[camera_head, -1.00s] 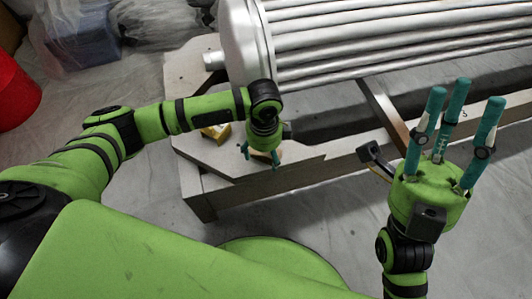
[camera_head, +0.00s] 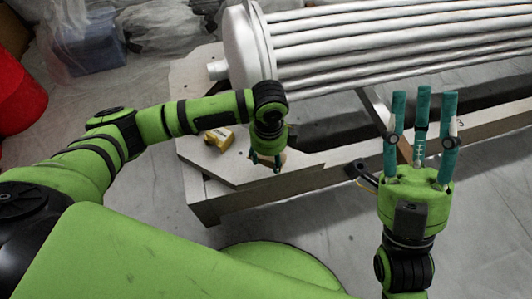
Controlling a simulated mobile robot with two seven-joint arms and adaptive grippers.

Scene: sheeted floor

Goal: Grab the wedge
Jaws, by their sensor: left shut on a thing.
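My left gripper (camera_head: 266,163) points down over the near left end of the wooden frame, its fingers close together. It is shut on a small tan piece (camera_head: 282,156), which shows only in part beside the fingers. This looks like the wedge, but most of it is hidden by the gripper, and I cannot tell whether it touches the board. My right gripper (camera_head: 422,135) is at the right, its three teal fingers pointing up and apart, with nothing between them.
A yellow object (camera_head: 220,138) lies on the wooden frame (camera_head: 225,172) left of my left gripper. A bundle of silver tubes (camera_head: 400,45) with a round end plate rests behind. A red container (camera_head: 18,95) stands far left. Sheeted floor (camera_head: 330,225) in front of the frame is clear.

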